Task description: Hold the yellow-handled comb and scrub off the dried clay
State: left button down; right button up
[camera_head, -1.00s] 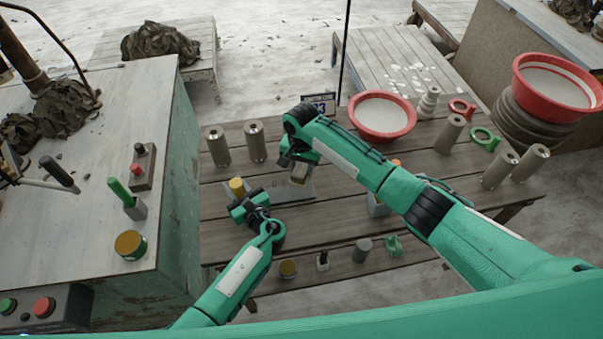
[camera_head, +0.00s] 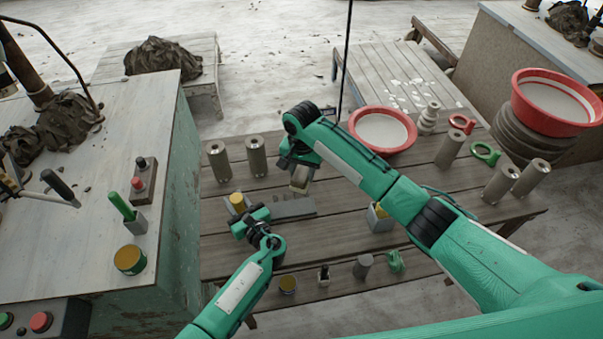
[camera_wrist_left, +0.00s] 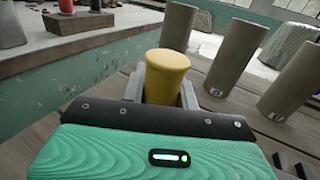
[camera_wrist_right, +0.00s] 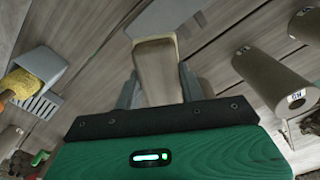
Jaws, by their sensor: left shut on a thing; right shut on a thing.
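My left gripper (camera_head: 243,212) is shut on the comb's yellow handle (camera_wrist_left: 165,75), which stands up between its fingers in the left wrist view. The handle's top (camera_head: 238,199) also shows in the head view. A grey flat strip (camera_head: 292,208), apparently the comb's metal part, extends right from this gripper, low over the table. My right gripper (camera_head: 300,182) is shut on a brown block with a pale tan end (camera_wrist_right: 155,70), just above and behind the strip. I cannot tell whether block and strip touch. Dried clay on the comb is too small to make out.
A grey holder (camera_wrist_right: 42,97) with a yellow sponge-like piece sits right of the grippers. Grey cylinders (camera_head: 256,156) stand behind them, and a red basin (camera_head: 383,130) stands back right. Small pots and tools line the front edge. A green-sided cabinet (camera_head: 180,200) borders the left.

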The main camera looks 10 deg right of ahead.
pick_arm(q)
jog(key=c, duration=1)
grip_release()
jog(key=shift+s, duration=0.1)
jog(key=v, duration=1.2)
jog(key=shift+d, duration=0.1)
